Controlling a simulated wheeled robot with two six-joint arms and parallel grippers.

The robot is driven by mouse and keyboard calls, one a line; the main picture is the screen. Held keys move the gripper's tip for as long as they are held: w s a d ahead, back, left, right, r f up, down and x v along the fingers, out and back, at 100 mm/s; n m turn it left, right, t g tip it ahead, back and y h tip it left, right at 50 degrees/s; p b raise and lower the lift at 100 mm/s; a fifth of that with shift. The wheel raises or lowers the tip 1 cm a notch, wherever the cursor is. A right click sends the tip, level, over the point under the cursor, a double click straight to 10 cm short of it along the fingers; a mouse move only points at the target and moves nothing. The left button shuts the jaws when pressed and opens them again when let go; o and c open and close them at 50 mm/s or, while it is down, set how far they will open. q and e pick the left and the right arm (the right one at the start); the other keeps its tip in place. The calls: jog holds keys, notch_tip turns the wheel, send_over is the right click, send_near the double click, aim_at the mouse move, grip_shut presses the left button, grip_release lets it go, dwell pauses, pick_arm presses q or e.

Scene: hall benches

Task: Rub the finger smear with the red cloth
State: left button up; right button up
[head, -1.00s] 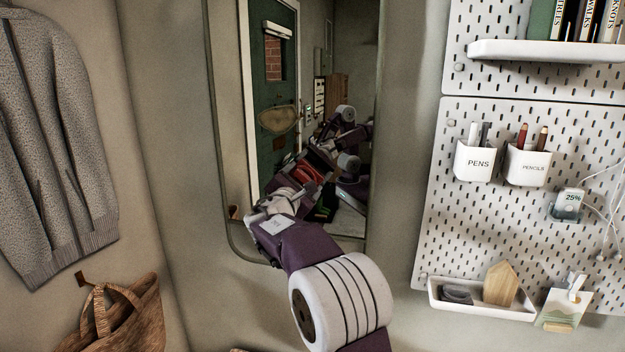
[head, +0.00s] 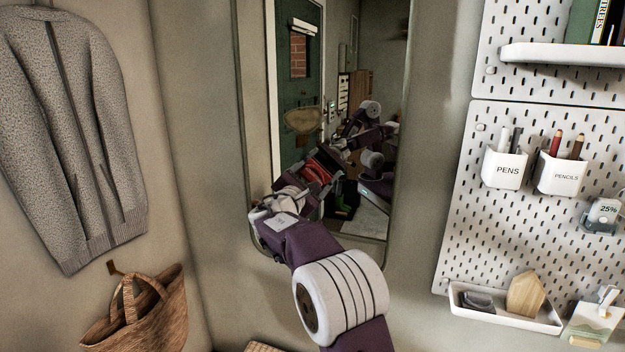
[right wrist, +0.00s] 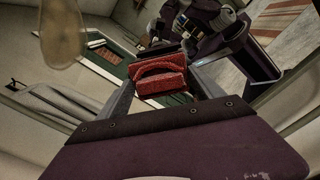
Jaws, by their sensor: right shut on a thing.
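A tall mirror (head: 398,130) hangs on the wall, and a brownish oval finger smear (head: 303,120) is on its glass. The smear also shows at the upper left of the right wrist view (right wrist: 62,32). My right gripper (head: 274,205) is at the mirror's lower left, below and a little left of the smear. It is shut on the red cloth (right wrist: 161,83), which shows between the fingers in the right wrist view. In the head view red shows in the mirror among my arm's reflection. I cannot tell whether the cloth touches the glass. My left gripper is not directly in view.
A grey jacket (head: 75,140) and a woven bag (head: 140,312) hang at left. At right is a white pegboard (head: 545,235) with a shelf (head: 560,54), a pens cup (head: 505,168), a pencils cup (head: 560,173) and a tray (head: 505,308). The wall between mirror and pegboard is clear.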

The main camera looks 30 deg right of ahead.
jog(key=b+v, duration=0.3)
jog(key=v, duration=0.2)
jog(key=shift+f, duration=0.1)
jog(key=shift+s+a, duration=0.2)
jog(key=shift+a, duration=0.05)
jog(key=b+v, duration=0.1)
jog(key=v, duration=0.2)
dwell(0.3)
